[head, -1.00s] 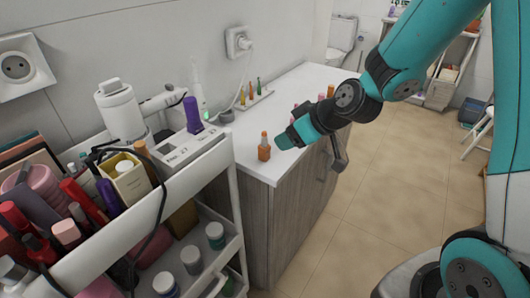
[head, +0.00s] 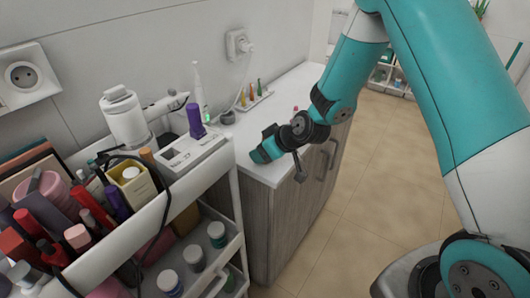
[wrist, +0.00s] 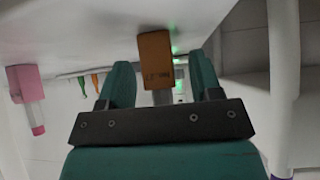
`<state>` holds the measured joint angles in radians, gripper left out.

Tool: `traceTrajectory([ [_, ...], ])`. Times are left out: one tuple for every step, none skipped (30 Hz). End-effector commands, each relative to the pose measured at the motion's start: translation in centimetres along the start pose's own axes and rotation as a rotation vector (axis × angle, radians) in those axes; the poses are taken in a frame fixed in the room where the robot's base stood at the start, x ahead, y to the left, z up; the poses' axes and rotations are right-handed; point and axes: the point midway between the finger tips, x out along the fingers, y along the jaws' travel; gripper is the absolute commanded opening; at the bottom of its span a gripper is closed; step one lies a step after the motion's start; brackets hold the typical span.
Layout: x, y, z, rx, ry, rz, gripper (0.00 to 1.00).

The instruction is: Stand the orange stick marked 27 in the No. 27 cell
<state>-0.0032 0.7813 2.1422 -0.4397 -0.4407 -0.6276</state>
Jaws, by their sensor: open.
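The orange stick (wrist: 155,58), its label appearing upside down and reading about No. 27, shows in the wrist view between the two spread fingers of my gripper (wrist: 161,76). A gap shows on each side of it. In the head view my gripper (head: 263,155) is low over the near end of the white counter and hides the stick. A white holder (head: 178,160) with slots stands on the cart top, with a purple tube (head: 195,120) upright at its back. I cannot read cell numbers on it.
A pink stick (wrist: 24,83) stands on the counter (head: 290,96), off to one side in the wrist view. A small rack (head: 258,101) of coloured sticks is by the wall. The cart at left is crowded with cosmetics, a white lamp-like device (head: 124,115) and a dark cable.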

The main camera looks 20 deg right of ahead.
Motion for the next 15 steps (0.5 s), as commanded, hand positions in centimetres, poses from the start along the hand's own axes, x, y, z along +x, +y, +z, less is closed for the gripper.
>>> traceTrajectory([
  [0.0,0.0,0.01,0.0,0.0,0.0,0.58],
  [-0.01,0.0,0.01,0.0,0.0,0.0,0.58],
  [-0.01,0.0,0.01,0.0,0.0,0.0,0.56],
  [-0.02,0.0,0.01,0.0,0.0,0.0,0.49],
  [-0.02,0.0,0.01,0.0,0.0,0.0,0.42],
  [-0.03,0.0,0.01,0.0,0.0,0.0,0.33],
  [-0.03,0.0,0.02,0.0,0.0,0.0,0.26],
  [-0.04,0.0,0.02,0.0,0.0,0.0,0.19],
  [-0.04,0.0,0.02,0.0,0.0,0.0,0.1],
  [-0.04,0.0,0.02,0.0,0.0,0.0,0.05],
  [-0.05,0.0,0.02,0.0,0.0,0.0,0.05],
  [-0.05,0.0,0.01,0.0,0.0,0.0,0.05],
  [-0.05,0.0,0.0,0.0,0.0,0.0,0.05],
  [-0.05,0.0,0.01,0.0,0.0,0.0,0.05],
  [-0.05,0.0,0.0,0.0,0.0,0.0,0.05],
])
